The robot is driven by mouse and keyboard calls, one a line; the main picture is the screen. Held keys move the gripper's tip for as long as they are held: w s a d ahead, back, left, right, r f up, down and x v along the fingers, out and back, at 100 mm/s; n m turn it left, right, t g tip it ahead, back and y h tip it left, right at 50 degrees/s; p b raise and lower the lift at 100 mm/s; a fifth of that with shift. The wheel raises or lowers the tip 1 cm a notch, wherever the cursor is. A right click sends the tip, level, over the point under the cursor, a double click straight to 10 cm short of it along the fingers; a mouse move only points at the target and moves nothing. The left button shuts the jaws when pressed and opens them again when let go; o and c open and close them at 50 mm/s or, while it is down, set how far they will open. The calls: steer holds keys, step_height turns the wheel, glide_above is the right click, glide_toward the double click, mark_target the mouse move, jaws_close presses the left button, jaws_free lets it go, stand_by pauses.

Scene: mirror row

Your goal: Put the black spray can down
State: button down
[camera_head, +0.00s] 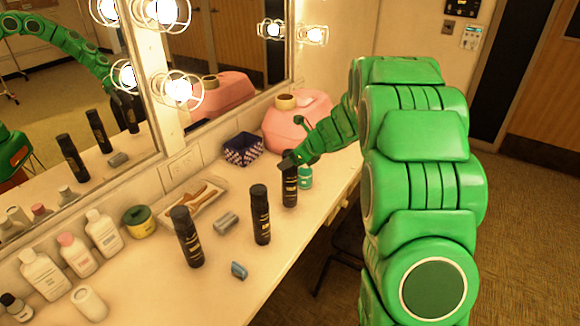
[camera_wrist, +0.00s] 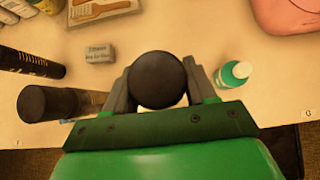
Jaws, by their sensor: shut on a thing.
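A black spray can (camera_head: 290,190) stands upright between the fingers of my gripper (camera_head: 289,160), over the counter near its front edge. In the wrist view the round black top of the can (camera_wrist: 158,80) sits between the two grey fingers (camera_wrist: 158,92), which are shut on its sides. The can's base is at or close to the counter; I cannot tell whether it touches. Two similar black cans, one nearer (camera_head: 187,238) and one in the middle (camera_head: 260,216), stand on the counter (camera_head: 205,290) to the left of the held one.
A green bottle with a white cap (camera_head: 305,178) is close right of the held can. A small grey box (camera_head: 226,222), blue object (camera_head: 239,270), brush tray (camera_head: 196,203), patterned basket (camera_head: 243,149) and pink case (camera_head: 292,128) are also there. Mirrors (camera_head: 70,110) line the back.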

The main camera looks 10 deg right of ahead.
steer(key=shift+f, duration=1.35)
steer(key=shift+c, duration=1.8)
jaws_free()
steer(key=shift+s+d+r, duration=0.15)
steer(key=shift+r, duration=0.2)
steer(key=v, duration=1.1)
steer(key=shift+r, duration=0.2)
